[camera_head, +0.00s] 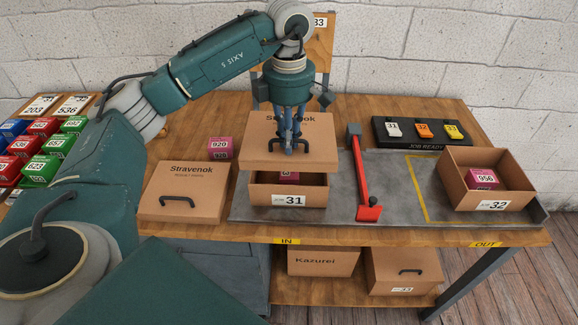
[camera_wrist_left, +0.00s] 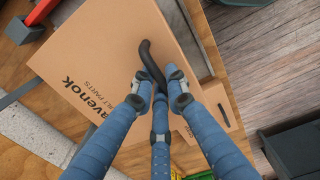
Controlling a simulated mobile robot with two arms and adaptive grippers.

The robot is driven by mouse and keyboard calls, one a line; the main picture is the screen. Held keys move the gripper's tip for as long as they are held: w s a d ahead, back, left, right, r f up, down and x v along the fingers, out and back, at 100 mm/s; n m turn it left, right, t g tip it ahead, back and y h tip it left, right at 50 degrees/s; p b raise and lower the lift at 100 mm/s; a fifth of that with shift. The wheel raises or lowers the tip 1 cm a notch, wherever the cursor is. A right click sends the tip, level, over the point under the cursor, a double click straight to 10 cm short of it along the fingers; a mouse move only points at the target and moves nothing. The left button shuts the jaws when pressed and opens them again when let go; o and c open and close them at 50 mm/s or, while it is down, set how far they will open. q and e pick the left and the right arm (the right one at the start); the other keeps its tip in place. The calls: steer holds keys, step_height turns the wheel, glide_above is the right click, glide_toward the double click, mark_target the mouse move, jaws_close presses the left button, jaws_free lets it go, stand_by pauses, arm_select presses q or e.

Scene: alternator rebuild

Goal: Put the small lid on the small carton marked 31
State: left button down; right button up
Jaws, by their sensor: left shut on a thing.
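The brown lid (camera_head: 315,158), printed "Stravenok", hangs level above the small carton marked 31 (camera_head: 261,193). My left gripper (camera_head: 290,148) is shut on the lid's black handle. In the left wrist view, the fingers (camera_wrist_left: 158,88) close around that handle on the lid (camera_wrist_left: 105,50). The carton stands open on the grey mat, with a pink box (camera_head: 289,176) partly visible inside. A gap shows between lid and carton, and the lid's far side is partly behind the gripper. My right gripper is out of view.
Another Stravenok lid (camera_head: 177,181) lies left of the carton. Open carton 32 (camera_head: 461,190) holds a pink box at the right. A pink box (camera_head: 220,147) marked 920 sits behind left.

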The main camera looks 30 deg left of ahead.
mark_target(289, 163)
arm_select(q)
step_height(289, 163, down, 5)
steer(key=shift+s+r+p, duration=0.1)
steer(key=shift+r+p, duration=0.05)
steer(key=shift+p, duration=0.3)
step_height(289, 163, down, 3)
steer(key=shift+f+p, duration=0.2)
steer(key=shift+p, duration=0.3)
steer(key=shift+f, duration=0.4)
steer(key=c, duration=1.7)
jaws_free()
steer(key=shift+c, duration=0.2)
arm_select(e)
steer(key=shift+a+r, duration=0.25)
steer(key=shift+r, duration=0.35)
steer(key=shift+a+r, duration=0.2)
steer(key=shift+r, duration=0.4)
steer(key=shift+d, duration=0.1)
arm_select(q)
steer(key=shift+r+b, duration=0.35)
steer(key=shift+r, duration=0.25)
step_height(289, 163, up, 11)
steer(key=b, duration=0.3)
steer(key=shift+d, duration=0.1)
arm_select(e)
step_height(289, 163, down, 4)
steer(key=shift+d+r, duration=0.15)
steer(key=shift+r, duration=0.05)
